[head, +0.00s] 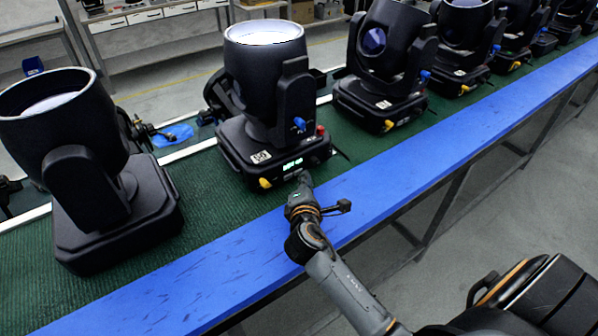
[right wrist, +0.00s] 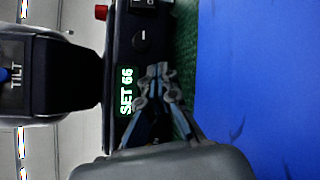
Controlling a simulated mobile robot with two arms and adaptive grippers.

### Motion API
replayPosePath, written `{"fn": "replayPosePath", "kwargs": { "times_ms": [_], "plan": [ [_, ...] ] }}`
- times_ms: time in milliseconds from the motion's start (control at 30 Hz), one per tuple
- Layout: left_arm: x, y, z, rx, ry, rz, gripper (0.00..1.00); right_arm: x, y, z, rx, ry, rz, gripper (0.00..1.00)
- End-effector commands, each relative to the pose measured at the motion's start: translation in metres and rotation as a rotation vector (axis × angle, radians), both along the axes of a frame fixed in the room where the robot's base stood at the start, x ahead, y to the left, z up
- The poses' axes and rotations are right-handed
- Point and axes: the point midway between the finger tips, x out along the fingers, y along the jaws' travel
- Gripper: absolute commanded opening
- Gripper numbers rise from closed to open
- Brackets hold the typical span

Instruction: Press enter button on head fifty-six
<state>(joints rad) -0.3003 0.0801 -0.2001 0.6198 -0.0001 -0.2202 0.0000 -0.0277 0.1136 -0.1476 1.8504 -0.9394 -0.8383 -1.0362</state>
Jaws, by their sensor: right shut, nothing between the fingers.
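A black stage light head (head: 270,110) stands on the green belt with its pale lens facing up. Its base has a lit green display (head: 292,165), which in the right wrist view reads "SET" and a number that looks like 66 (right wrist: 126,92). My right gripper (head: 303,178) is shut and empty, its fingertips at the base's front panel beside the display. A jointed dark part behind the left light, perhaps my left gripper (head: 150,131), is mostly hidden.
Another black light head (head: 75,160) stands at the left. Several more, such as one nearby (head: 385,65), run back to the right. A blue ledge (head: 400,172) edges the belt in front. A red part (right wrist: 101,12) sits on the panel edge. The grey floor is clear.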

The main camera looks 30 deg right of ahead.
Motion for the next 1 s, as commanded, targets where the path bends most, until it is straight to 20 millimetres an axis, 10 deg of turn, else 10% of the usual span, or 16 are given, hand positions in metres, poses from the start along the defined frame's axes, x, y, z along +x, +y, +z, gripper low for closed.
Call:
{"fn": "replayPosePath", "kwargs": {
  "times_ms": [1000],
  "plan": [
    [0.0003, 0.0, 0.001, 0.0, -0.001, 0.0, 0.0, 0.0075, 0.0008, -0.0005, 0.001, 0.001, 0.0, 0.0]
  ]
}}
